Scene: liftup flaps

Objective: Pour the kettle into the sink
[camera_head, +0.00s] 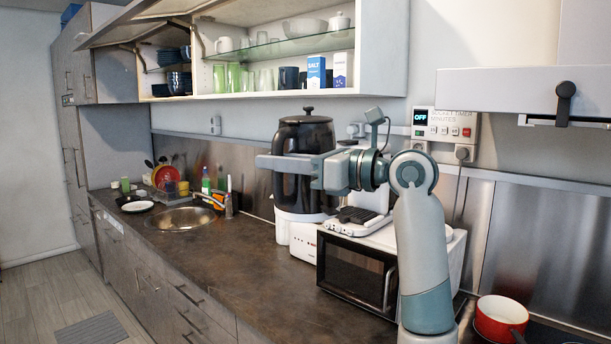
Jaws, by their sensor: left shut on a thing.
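A large black kettle (316,195) with a black knobbed lid stands upright in the middle of the view. It is at or just above a white base (300,216); I cannot tell whether it touches it. My left gripper (285,162) reaches across the kettle's upper body from the right and is shut on it. The gripper hides part of the kettle's side, and I cannot see the handle clearly. The round metal sink (182,219) is set in the dark counter farther left, apart from the kettle. My right gripper is not in view.
A black-fronted microwave (352,274) and a white toaster (304,242) stand near the kettle. Open wall cabinets (270,99) with glasses and cups hang above it. A red pot (500,318) is at lower right.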

